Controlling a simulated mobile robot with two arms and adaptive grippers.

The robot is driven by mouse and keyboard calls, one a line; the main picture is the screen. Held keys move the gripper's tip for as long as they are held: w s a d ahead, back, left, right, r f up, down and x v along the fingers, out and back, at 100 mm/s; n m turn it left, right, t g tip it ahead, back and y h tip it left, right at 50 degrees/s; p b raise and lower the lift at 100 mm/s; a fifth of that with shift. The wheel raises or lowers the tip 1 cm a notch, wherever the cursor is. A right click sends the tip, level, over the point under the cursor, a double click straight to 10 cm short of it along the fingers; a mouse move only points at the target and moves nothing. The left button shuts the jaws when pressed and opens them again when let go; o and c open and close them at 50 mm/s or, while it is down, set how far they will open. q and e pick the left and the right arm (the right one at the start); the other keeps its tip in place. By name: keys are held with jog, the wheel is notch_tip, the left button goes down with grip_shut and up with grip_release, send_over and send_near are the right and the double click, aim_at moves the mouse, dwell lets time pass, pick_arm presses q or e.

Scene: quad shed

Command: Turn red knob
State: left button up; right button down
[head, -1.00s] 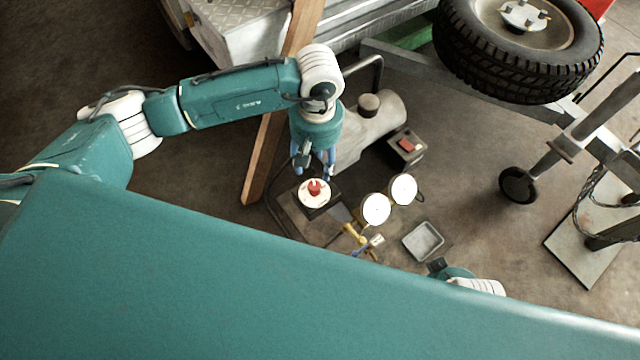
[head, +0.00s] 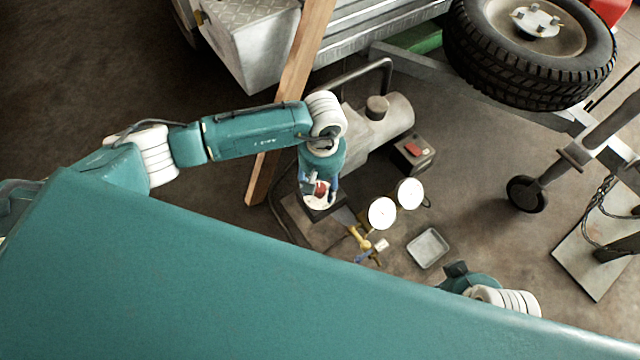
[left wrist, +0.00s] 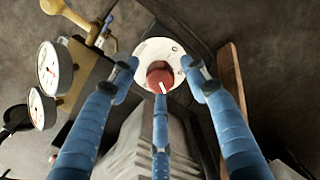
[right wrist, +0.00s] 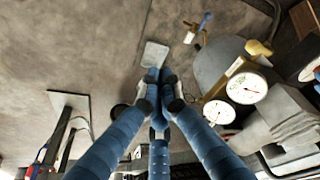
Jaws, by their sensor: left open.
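The red knob (left wrist: 160,76) sits on a round white dial plate (left wrist: 150,50) on top of a dark box, and a pale pointer line shows on it. In the head view the knob (head: 321,188) is partly covered by my left gripper (head: 319,182). My left gripper is open, with its blue fingers spread around the knob. In the left wrist view two fingertips are on either side and the third is below it. Contact cannot be told. My right gripper (right wrist: 160,88) has its fingertips together with nothing between them, away from the knob.
Two white gauges (head: 382,213) and brass fittings (head: 360,238) stand right of the knob. A grey tank (head: 384,125), a red-button box (head: 414,153) and a shallow tray (head: 428,248) are near. A wooden plank (head: 296,80) leans behind my left arm. A large tyre (head: 530,50) is at upper right.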

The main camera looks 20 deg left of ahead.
pick_arm(q)
jog(key=c, duration=1.2)
jog(key=shift+o, duration=0.2)
